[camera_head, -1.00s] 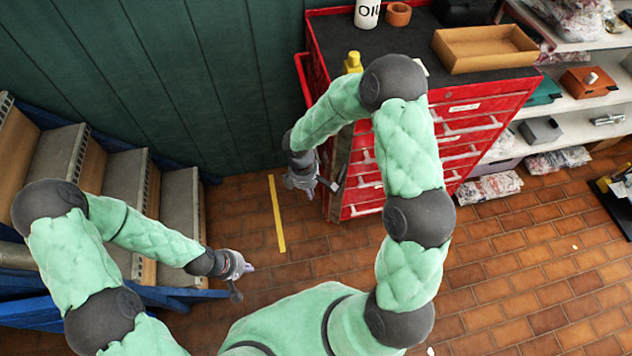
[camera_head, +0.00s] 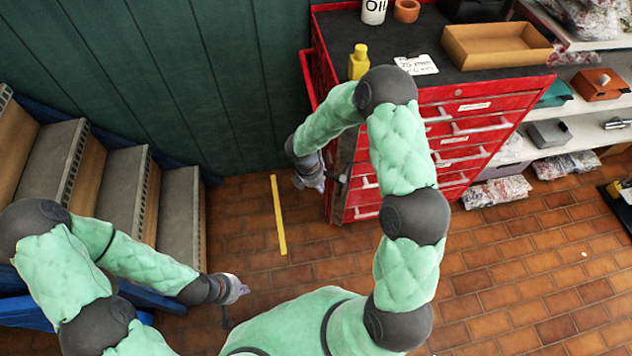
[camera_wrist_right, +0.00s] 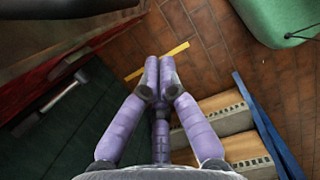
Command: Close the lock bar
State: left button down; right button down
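The red tool cabinet (camera_head: 480,97) stands at the upper middle of the head view, and its red side fills the left of the right wrist view (camera_wrist_right: 62,62). A grey upright bar (camera_head: 342,165), which looks like the lock bar, runs down the cabinet's front left corner, partly hidden by my right arm. A grey bar (camera_wrist_right: 52,103) also shows beside the cabinet in the wrist view. My right gripper (camera_head: 320,183) is beside the bar's lower part; contact is unclear. Its purple fingers (camera_wrist_right: 159,68) are together and empty. My left gripper (camera_head: 244,289) hangs over the floor; its opening is unclear.
Grey steps (camera_head: 122,190) with blue sides stand at the left. A green wall (camera_head: 220,80) is behind. A yellow strip (camera_head: 278,215) lies on the brick floor. The cabinet top holds a yellow bottle (camera_head: 359,64) and a tan tray (camera_head: 497,46). Shelves are at the right.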

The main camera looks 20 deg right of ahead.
jog(key=shift+s+d+r+b, duration=0.1)
jog(key=shift+s+d+b, duration=0.15)
jog(key=shift+d, duration=0.7)
jog(key=shift+s+d+b, duration=0.1)
jog(key=shift+s+d, duration=0.2)
jog(key=shift+d, duration=0.65)
jog(key=shift+d, duration=0.15)
jog(key=shift+s+d+n, duration=0.1)
jog(key=shift+s+n, duration=0.1)
jog(key=shift+n, duration=0.2)
jog(key=shift+s+d+n, duration=0.2)
jog(key=shift+d+n, duration=0.1)
jog(key=shift+n, duration=0.2)
jog(key=d+n, duration=0.2)
jog(key=s+d+n+t+p, duration=0.1)
jog(key=d+n, duration=0.1)
jog(key=shift+s, duration=0.1)
jog(key=shift+d, duration=0.15)
